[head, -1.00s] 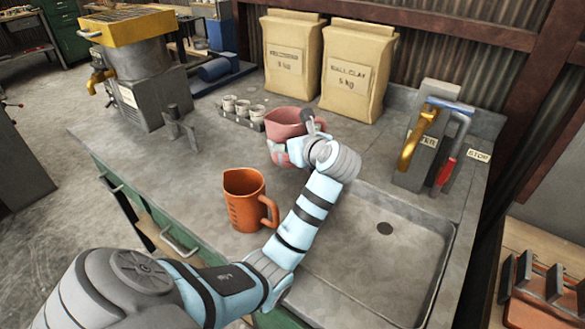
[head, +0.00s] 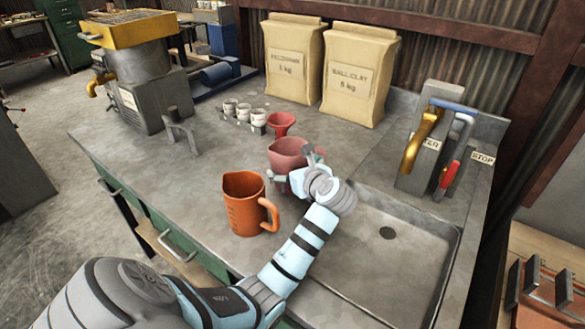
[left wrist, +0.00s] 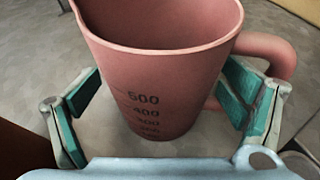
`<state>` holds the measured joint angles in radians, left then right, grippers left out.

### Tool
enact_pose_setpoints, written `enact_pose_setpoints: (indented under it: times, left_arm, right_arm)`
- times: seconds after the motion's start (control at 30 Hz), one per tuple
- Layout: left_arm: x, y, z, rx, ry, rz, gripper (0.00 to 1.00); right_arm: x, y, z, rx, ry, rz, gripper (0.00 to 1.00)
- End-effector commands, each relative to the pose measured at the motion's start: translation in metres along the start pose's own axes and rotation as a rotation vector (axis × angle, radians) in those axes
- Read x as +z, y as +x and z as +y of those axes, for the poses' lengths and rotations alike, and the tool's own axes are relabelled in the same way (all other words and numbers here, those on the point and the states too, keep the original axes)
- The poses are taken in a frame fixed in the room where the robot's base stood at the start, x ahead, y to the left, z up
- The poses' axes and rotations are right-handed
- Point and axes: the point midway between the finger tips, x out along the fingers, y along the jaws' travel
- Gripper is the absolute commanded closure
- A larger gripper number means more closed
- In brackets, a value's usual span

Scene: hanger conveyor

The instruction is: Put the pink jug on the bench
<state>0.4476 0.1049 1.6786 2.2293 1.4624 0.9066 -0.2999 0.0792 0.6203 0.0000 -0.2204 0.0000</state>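The pink jug (head: 286,150) is upright over the bench (head: 330,225), behind and right of the orange jug. My left gripper (head: 297,170) is at its near side. My right gripper is not in view.
An orange jug (head: 244,203) stands close to my left arm. A red funnel-like cup (head: 281,123) and small white cups (head: 244,111) stand behind. Two clay bags (head: 359,75) stand at the back. A sink (head: 400,262) and taps (head: 425,145) are at the right.

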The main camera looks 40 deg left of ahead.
Motion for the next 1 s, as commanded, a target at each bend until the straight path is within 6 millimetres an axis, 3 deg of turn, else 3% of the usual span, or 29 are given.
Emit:
enact_pose_setpoints:
  times: [0.27, 0.63, 1.0]
  left_arm:
    - [0.005, -0.002, 0.000, 0.000, -0.001, 0.000, 0.08]
    - [0.002, -0.071, -0.001, -0.002, -0.001, 0.003, 0.08]
    - [0.003, -0.076, 0.000, 0.001, 0.000, 0.000, 0.08]
  right_arm:
    - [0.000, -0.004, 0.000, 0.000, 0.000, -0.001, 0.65]
    - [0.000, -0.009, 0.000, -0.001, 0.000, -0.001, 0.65]
    - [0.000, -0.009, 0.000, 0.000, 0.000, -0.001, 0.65]
